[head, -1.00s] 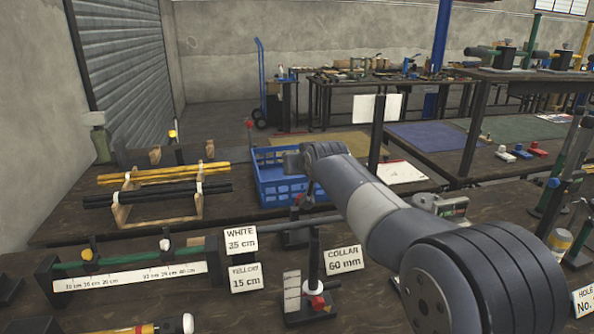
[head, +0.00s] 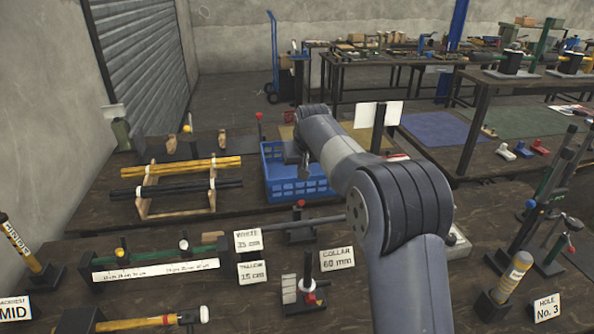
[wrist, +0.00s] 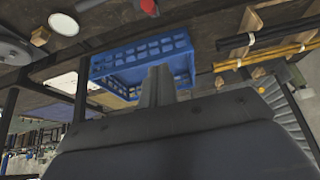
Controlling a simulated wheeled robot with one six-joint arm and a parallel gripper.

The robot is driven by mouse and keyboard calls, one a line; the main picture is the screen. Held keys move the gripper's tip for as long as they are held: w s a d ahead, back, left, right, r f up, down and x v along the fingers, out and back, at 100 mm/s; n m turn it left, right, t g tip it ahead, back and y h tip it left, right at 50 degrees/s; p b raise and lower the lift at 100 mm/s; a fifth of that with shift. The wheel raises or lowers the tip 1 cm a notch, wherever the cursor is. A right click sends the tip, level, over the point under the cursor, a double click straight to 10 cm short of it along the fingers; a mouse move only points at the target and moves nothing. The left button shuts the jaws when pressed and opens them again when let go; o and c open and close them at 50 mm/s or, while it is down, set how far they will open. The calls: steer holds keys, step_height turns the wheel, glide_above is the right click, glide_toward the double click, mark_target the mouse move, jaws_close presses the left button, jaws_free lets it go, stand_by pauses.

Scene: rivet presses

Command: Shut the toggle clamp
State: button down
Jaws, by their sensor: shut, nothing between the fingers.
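I cannot tell for certain which thing is the toggle clamp. A black fixture with a red tip (head: 301,226) stands on the near bench, with a grey rod running through or behind it. Farther back, an upright lever with a red ball (head: 259,118) rises beside the blue crate. My gripper (head: 304,170) hangs in front of the blue crate in the head view, partly hidden by my wrist. In the wrist view my gripper (wrist: 158,82) has its fingers together and empty, with the crate behind them. It looks apart from both candidates.
The blue crate (head: 285,186) stands beside a wooden rack of yellow and black rods (head: 180,182). A collar stand (head: 307,290) and label cards (head: 337,260) stand on the near bench. Posts and rods (head: 510,280) crowd the right. My arm hides part of the bench.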

mark_target(299, 205)
steer(key=p+x, duration=0.1)
steer(key=x, duration=0.7)
steer(key=shift+w+f+p, duration=0.15)
steer(key=shift+f+p, duration=0.05)
steer(key=shift+p, duration=0.1)
steer(key=shift+s+d+f, duration=0.2)
steer(key=shift+s+f, duration=0.3)
steer(key=shift+s, duration=0.3)
steer(key=shift+s+d+f, duration=0.15)
steer(key=shift+s+f, duration=0.55)
steer(key=shift+f, duration=0.05)
steer(key=shift+f, duration=0.1)
steer(key=shift+s+d+f+t+b, duration=0.15)
steer(key=shift+s+t+b, duration=0.15)
steer(key=shift+b, duration=0.7)
